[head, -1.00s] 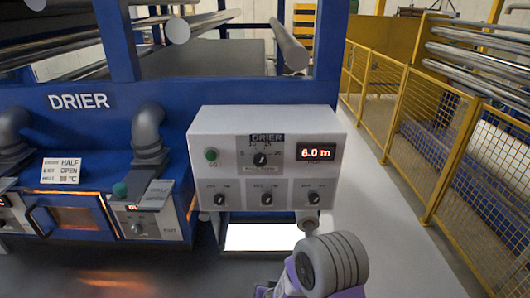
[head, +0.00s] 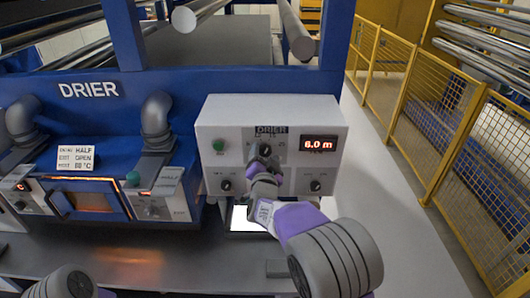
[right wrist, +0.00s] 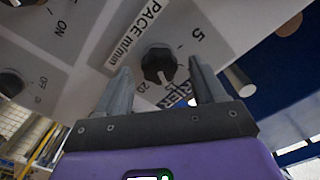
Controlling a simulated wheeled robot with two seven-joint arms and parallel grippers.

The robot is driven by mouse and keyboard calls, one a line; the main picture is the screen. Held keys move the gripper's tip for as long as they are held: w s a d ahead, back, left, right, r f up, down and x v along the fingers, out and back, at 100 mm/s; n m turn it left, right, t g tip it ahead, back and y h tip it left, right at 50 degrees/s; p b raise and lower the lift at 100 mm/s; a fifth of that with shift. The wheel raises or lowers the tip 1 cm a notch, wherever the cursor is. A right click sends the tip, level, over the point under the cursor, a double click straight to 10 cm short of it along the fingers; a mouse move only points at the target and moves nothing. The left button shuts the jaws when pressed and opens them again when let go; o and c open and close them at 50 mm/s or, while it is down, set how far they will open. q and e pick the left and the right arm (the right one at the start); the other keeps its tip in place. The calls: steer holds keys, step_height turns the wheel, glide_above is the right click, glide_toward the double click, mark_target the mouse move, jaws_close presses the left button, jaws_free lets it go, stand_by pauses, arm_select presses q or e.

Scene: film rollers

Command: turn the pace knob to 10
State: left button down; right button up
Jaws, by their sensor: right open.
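The pace knob (head: 265,149) is a small black knob on the upper middle of the white control box (head: 215,125). In the right wrist view the black knob (right wrist: 158,65) shows beside a "PACE m/min" label, with 5 and 20 readable on its dial. The red display (head: 318,144) reads 6.0 m. My right gripper (head: 263,166) is in front of the box at the knob and hides part of it. In the right wrist view its open fingers (right wrist: 160,75) appear on either side of the knob; contact cannot be told. My left gripper is out of view.
A green button (head: 219,145) sits left of the dial. Smaller knobs (head: 315,186) line the lower row, the middle one hidden by my gripper. The blue drier (head: 90,120) stands left and behind. A yellow fence (head: 410,95) runs along the right.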

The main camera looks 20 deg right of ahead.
steer(key=shift+w+d, duration=0.2)
steer(key=shift+w, duration=0.5)
steer(key=c, duration=1.1)
steer(key=shift+o, duration=0.2)
steer(key=shift+n, duration=0.3)
steer(key=n+p, duration=0.1)
steer(key=n, duration=0.3)
steer(key=shift+n, duration=0.3)
steer(key=shift+n+p, duration=1)
steer(key=shift+n, duration=1.3)
